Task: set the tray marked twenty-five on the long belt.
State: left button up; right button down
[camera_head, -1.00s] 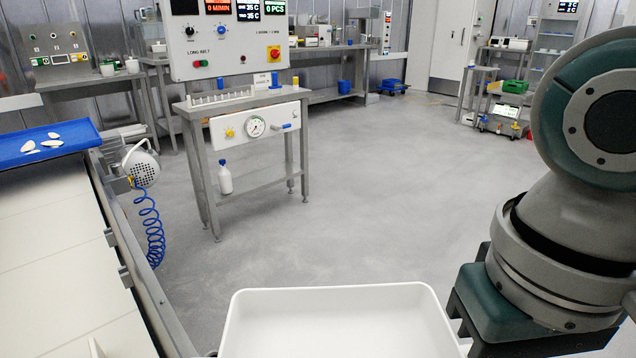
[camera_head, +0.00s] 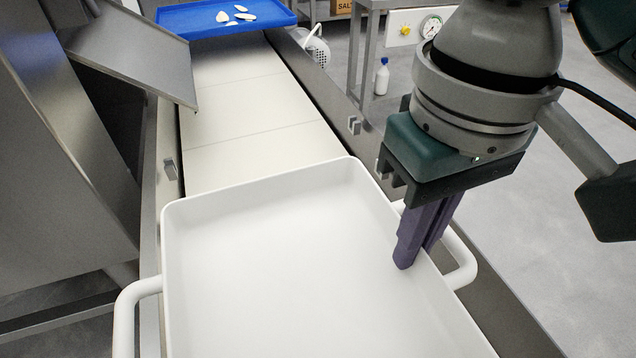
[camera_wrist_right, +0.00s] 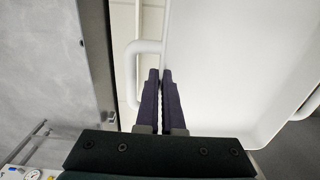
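A white, empty tray (camera_head: 290,290) with round side handles fills the lower middle of the head view. It lies over the near part of the long belt (camera_head: 265,142); I cannot tell whether it touches the belt. No number shows on it. My right gripper (camera_head: 418,245) is at the tray's right wall, beside the right handle, its purple fingers closed on the rim. In the right wrist view the fingers (camera_wrist_right: 159,75) are close together at the tray's edge (camera_wrist_right: 220,65). My left gripper is not in view.
A blue tray (camera_head: 195,27) with several pale pieces sits at the belt's far end. A steel chute (camera_head: 135,50) overhangs the belt's left side. Metal rails with small brackets (camera_head: 354,125) line the belt. Open floor (camera_head: 570,120) lies to the right.

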jog(key=f+b, duration=0.1)
jog(key=f, duration=0.3)
jog(key=f+b, duration=0.2)
jog(key=f, duration=0.3)
jog(key=f+b, duration=0.2)
jog(key=f, duration=0.3)
jog(key=shift+s+d, duration=0.1)
jog(key=shift+d, duration=0.15)
jog(key=shift+f+b, duration=1)
jog(key=shift+f, duration=1.5)
jog(key=shift+f, duration=0.15)
jog(key=c, duration=1.1)
grip_release()
jog(key=shift+o, duration=0.2)
